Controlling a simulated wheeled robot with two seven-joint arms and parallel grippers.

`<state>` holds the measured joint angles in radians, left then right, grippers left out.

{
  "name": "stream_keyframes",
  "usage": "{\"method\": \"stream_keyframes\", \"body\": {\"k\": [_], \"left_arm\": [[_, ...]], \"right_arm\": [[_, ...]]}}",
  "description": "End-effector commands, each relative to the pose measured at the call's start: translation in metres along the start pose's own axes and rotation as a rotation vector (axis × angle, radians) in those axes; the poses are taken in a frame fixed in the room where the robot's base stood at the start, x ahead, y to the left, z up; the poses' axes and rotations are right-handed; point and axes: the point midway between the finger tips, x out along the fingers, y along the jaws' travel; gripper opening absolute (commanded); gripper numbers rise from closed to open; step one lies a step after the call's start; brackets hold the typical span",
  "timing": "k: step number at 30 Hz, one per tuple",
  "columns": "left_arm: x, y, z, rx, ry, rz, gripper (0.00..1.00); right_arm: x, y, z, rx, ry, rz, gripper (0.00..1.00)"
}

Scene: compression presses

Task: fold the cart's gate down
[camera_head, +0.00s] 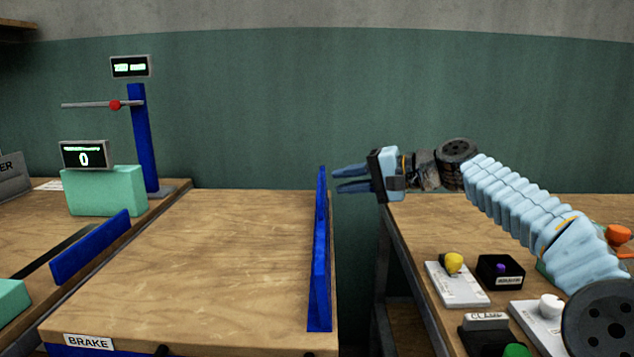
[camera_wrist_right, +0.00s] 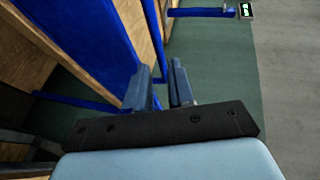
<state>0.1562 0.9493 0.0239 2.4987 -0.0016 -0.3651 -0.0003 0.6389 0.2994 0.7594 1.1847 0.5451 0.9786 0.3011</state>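The cart (camera_head: 230,240) has a bare wooden top and a BRAKE label on its front edge. Its gate (camera_head: 319,265) is a long blue panel standing upright along the right edge. My right gripper (camera_head: 336,178) is at the far end of the gate, on its right side, fingers pointing left. The fingers are apart with nothing between them. In the right wrist view, the fingers (camera_wrist_right: 160,72) are beside a large blue panel (camera_wrist_right: 85,40), apparently the gate. I cannot tell whether a finger touches it. My left gripper is out of view.
A right bench (camera_head: 425,235) carries a yellow-knobbed switch (camera_head: 453,264), a black box and other controls. A gap separates it from the cart. On the left are a second blue panel (camera_head: 92,246), a green block with a display (camera_head: 85,156) and a blue post (camera_head: 143,140).

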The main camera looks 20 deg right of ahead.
Motion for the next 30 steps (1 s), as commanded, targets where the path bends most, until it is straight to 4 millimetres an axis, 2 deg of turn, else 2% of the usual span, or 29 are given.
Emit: {"method": "stream_keyframes", "body": {"k": [1, 6, 12, 23, 28, 30], "left_arm": [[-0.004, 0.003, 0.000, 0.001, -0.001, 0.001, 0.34], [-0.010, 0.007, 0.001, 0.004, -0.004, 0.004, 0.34], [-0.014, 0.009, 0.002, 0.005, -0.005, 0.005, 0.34], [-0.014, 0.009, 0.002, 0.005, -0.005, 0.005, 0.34], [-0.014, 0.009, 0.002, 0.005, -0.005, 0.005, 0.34], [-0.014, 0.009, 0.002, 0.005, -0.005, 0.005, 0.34]], "right_arm": [[0.012, -0.002, 0.001, 0.001, -0.006, -0.001, 0.23], [0.049, -0.003, 0.001, 0.001, -0.004, -0.001, 0.23], [0.075, -0.001, 0.000, 0.000, 0.000, 0.000, 0.23], [0.082, 0.000, 0.000, 0.000, 0.001, 0.001, 0.23], [0.082, 0.000, 0.000, 0.000, 0.001, 0.001, 0.00], [0.082, 0.000, 0.000, 0.000, 0.001, 0.001, 0.00]]}}
